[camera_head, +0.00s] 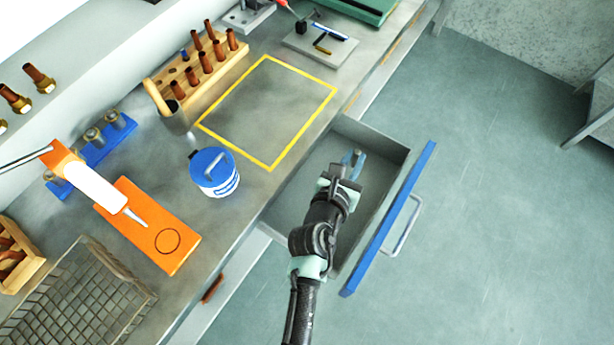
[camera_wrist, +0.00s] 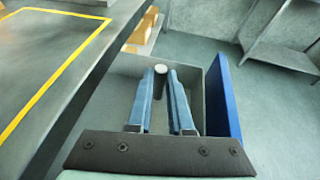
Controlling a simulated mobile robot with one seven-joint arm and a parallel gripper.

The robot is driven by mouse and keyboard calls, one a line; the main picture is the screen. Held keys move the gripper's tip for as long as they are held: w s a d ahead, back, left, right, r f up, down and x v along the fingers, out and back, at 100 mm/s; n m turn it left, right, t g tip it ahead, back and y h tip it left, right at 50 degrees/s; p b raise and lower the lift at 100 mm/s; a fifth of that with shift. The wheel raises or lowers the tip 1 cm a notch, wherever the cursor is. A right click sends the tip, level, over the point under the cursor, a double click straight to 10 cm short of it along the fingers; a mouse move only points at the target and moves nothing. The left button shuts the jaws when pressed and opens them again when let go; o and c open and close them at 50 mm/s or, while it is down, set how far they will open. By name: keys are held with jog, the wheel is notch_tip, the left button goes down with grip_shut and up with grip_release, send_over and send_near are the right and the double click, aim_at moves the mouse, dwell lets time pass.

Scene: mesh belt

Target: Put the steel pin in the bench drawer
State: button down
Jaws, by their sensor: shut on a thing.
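The bench drawer (camera_head: 387,151) is pulled open, with a blue front panel and a metal handle. It also shows in the wrist view (camera_wrist: 215,95). My gripper (camera_head: 353,160) is over the inside of the drawer, with blue fingers pointing into it. In the wrist view my gripper (camera_wrist: 160,85) is shut on the steel pin (camera_wrist: 160,70), a grey rod with a round pale end between the fingertips. I cannot tell whether the pin touches the drawer floor. The rest of the pin is partly hidden by the fingers.
The bench top has a yellow-outlined empty square (camera_head: 268,110) beside the drawer. A blue-lidded tin (camera_head: 215,180), a wooden rack (camera_head: 200,75), an orange block (camera_head: 150,235) and a wire basket (camera_head: 80,300) stand on it. The floor right of the drawer is clear.

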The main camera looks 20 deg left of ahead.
aim_at(353, 160)
jog(key=shift+y, duration=0.3)
jog(key=w+f, duration=0.1)
jog(key=w+f+b, duration=0.1)
jog(key=f, duration=0.1)
jog(key=w+f+b, duration=0.1)
jog(key=f, duration=0.1)
jog(key=shift+w, duration=0.1)
notch_tip(353, 160, down, 9)
jog(key=b, duration=0.7)
jog(key=shift+f, duration=0.2)
jog(key=shift+r, duration=0.1)
jog(key=c, duration=0.8)
grip_release()
